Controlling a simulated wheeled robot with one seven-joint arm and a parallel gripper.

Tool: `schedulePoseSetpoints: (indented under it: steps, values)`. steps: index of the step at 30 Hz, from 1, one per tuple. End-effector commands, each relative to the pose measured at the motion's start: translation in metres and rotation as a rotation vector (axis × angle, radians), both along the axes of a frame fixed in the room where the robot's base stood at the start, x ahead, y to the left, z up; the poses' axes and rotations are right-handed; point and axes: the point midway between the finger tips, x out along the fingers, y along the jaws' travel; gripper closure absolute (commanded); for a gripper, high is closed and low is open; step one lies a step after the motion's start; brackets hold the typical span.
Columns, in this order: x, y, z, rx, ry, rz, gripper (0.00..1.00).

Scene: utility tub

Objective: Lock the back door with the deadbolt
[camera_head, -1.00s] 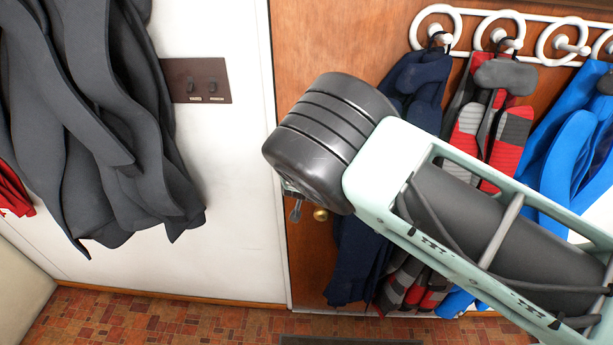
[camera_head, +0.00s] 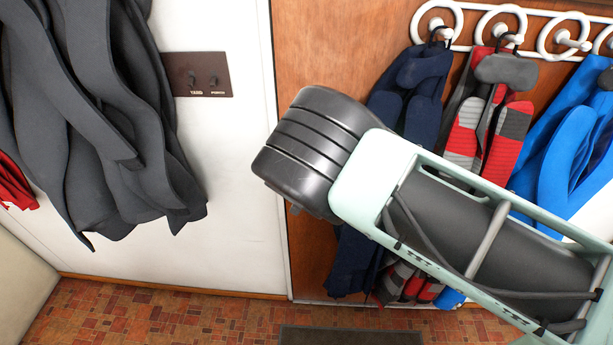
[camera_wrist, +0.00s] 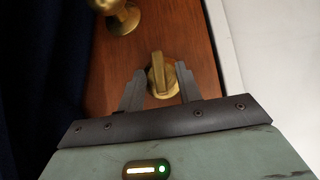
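The back door (camera_head: 315,240) is brown wood, at the centre and right of the head view. In the wrist view the brass deadbolt thumb-turn (camera_wrist: 160,76) stands out from the door, its grip roughly upright in the picture. My gripper (camera_wrist: 160,88) is open, with one finger on each side of the thumb-turn. I cannot tell whether either finger touches it. A brass door knob (camera_wrist: 119,16) is above and left of the thumb-turn in the wrist view. In the head view my arm hides the deadbolt, the knob and the gripper fingers.
A white rack (camera_head: 480,10) on the door holds navy (camera_head: 411,90), red-grey (camera_head: 490,120) and blue garments (camera_head: 565,145) beside my arm. Dark grey garments (camera_head: 95,130) hang at left, near a brown switch plate (camera_head: 197,74). A dark mat (camera_head: 350,335) lies on the tiled floor.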

Motion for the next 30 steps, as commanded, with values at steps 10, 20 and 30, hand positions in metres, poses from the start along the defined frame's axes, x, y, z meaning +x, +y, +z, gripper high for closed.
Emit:
schedulePoseSetpoints:
  steps: [10,20,30]
  values:
    - [-0.022,0.002,0.019,0.004,0.001,0.001,0.65]
    - [-0.075,0.006,0.074,0.001,-0.001,0.004,0.65]
    - [-0.117,0.006,0.119,-0.001,-0.002,0.001,0.65]
